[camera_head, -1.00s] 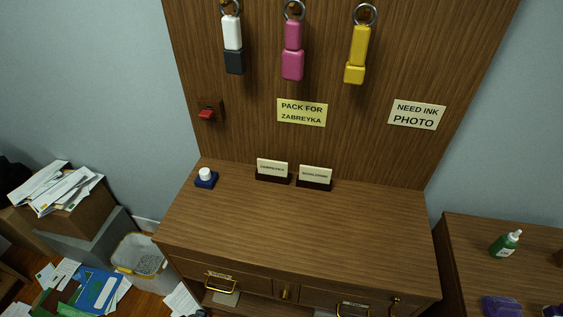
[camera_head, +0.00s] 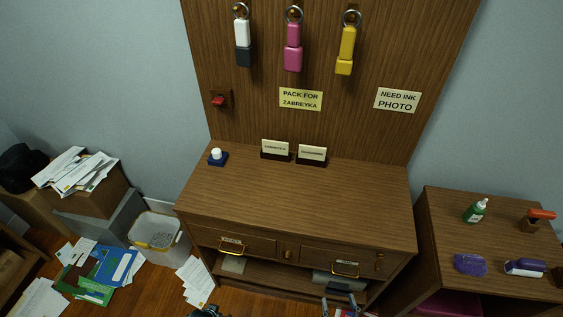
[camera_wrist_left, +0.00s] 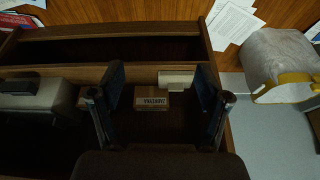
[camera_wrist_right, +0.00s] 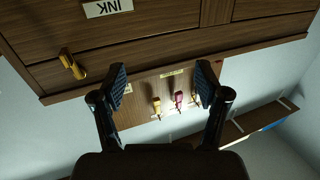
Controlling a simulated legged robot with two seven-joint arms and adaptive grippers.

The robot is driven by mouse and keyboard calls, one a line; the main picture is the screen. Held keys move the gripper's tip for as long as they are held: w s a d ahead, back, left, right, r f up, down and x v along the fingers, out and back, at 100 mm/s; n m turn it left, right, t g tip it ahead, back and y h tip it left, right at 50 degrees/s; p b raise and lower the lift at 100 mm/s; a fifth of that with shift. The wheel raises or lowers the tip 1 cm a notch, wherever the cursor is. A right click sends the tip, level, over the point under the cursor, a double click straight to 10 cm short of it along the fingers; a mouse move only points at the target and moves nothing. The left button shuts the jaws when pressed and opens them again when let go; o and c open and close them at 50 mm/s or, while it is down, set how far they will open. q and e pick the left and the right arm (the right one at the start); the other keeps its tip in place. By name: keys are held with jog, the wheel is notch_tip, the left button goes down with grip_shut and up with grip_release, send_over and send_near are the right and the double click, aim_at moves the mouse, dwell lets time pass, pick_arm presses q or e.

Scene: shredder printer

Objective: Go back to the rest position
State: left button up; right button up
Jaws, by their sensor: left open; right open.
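My right gripper (camera_head: 339,301) shows at the bottom edge of the head view, in front of the desk's lower shelf. In the right wrist view (camera_wrist_right: 162,78) its two fingers are apart with nothing between them. My left gripper (camera_wrist_left: 160,90) has its fingers apart and empty in the left wrist view. Only a small dark part of the left arm's end shows at the bottom edge of the head view. The wooden desk (camera_head: 300,200) stands before me, with two drawers with brass handles.
Two small signs (camera_head: 311,154) and a white-capped bottle (camera_head: 216,156) stand on the desk. Three USB-like sticks hang above, including a pink one (camera_head: 293,47). A bin (camera_head: 158,240) and scattered papers lie left. A side table (camera_head: 500,225) with a green bottle (camera_head: 475,211) stands right.

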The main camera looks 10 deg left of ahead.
notch_tip(320, 180, down, 9)
jog(key=s+d+g+h+p, duration=0.1)
jog(key=s+d+g+p, duration=0.1)
jog(key=g+p, duration=0.25)
pick_arm(q)
jog(key=s+d+r+g+p, duration=0.1)
jog(key=s+d+r+p, duration=0.1)
jog(key=s, duration=0.8)
jog(key=s+d+r+g+p, duration=0.1)
jog(key=s+d+p, duration=0.3)
jog(key=s, duration=0.6)
jog(key=shift+s+d+r+m+p, duration=0.3)
jog(key=shift+r+p, duration=0.1)
jog(key=shift+p, duration=0.15)
pick_arm(e)
jog(key=s+d+f+g+h, duration=0.1)
jog(key=s+d+f+g, duration=0.2)
jog(key=s, duration=0.7)
jog(key=s+d+f+g+h, duration=0.2)
jog(key=s+d+f+g, duration=0.1)
jog(key=s+f+g, duration=0.5)
notch_tip(320, 180, down, 4)
jog(key=s, duration=0.2)
jog(key=shift+s+d, duration=0.3)
jog(key=shift+s, duration=0.05)
